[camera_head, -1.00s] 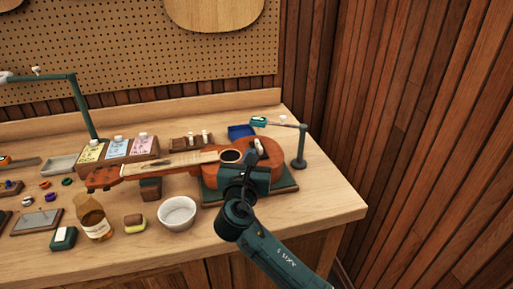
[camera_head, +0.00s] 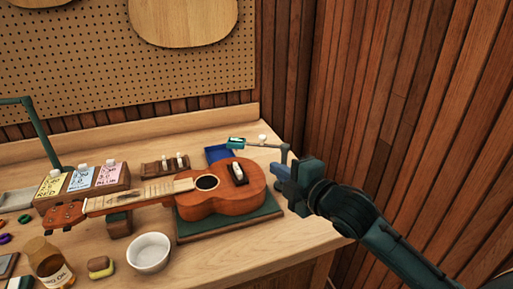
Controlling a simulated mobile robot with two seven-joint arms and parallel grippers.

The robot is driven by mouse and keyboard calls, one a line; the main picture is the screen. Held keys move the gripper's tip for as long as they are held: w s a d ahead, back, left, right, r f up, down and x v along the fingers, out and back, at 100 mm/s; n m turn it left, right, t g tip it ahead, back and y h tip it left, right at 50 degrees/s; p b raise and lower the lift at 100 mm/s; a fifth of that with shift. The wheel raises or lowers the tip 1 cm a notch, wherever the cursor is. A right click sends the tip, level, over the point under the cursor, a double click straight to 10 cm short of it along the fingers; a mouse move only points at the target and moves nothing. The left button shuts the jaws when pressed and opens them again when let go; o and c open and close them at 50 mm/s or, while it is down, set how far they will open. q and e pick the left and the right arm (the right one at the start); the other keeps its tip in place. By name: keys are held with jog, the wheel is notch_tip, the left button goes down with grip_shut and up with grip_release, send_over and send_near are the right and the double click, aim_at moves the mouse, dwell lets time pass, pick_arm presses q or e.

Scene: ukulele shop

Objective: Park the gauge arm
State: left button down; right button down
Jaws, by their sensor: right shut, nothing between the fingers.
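The gauge arm (camera_head: 265,146) is a thin grey horizontal bar on a post. Its teal gauge head (camera_head: 236,143) is at the left end, over the area behind the ukulele body (camera_head: 222,203). The top of the post shows at the bar's right end; my right gripper hides its lower part. My right gripper (camera_head: 279,171) is shut and empty, beside the post in the picture; I cannot tell whether it touches it. The ukulele lies on a green mat (camera_head: 258,221) with its neck to the left. My left gripper is not in view.
A blue tray (camera_head: 217,153) lies behind the ukulele, below the gauge head. A white bowl (camera_head: 149,252), a block of labelled bottles (camera_head: 82,187) and a brown bottle (camera_head: 49,264) stand to the left. The bench's front right is clear.

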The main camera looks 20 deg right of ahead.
jog(key=shift+s+r, duration=0.1)
jog(key=shift+s, duration=0.05)
jog(key=p, duration=0.2)
send_near(248, 144)
jog(key=w+a, duration=0.1)
jog(key=a, duration=0.1)
jog(key=w+a, duration=0.1)
jog(key=shift+w+a, duration=0.25)
jog(key=shift+a, duration=0.1)
jog(key=shift+w+d+f, duration=0.15)
jog(key=shift+w+d, duration=0.15)
jog(key=shift+w, duration=0.15)
jog(key=shift+w+d+f, duration=0.2)
jog(key=shift+w+d, duration=0.15)
jog(key=shift+w, duration=0.1)
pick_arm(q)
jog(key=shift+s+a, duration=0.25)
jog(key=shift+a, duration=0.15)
pick_arm(e)
jog(key=shift+w+d+f, duration=0.2)
jog(key=shift+w+d, duration=0.15)
jog(key=shift+w, duration=0.25)
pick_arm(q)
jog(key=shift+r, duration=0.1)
